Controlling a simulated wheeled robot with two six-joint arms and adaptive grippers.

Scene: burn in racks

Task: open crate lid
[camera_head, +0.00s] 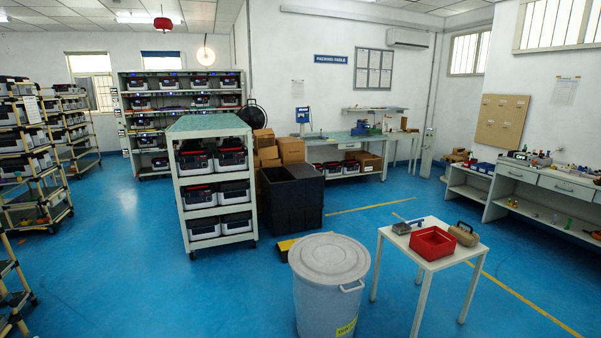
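A large black crate (293,212) stands on the blue floor near the middle of the camera_head view, just right of the green-topped rack cart. Its upper surface is dark, and I cannot tell clearly whether its lid is shut or partly raised. Neither of my grippers is in view, and the crate is some distance away across the floor.
A grey lidded bin (328,305) and a small white table (432,262) with a red tray (432,243) stand in front. The rack cart (181,205) is beside the crate, and cardboard boxes (291,150) are behind it. A yellow object (285,246) lies before it.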

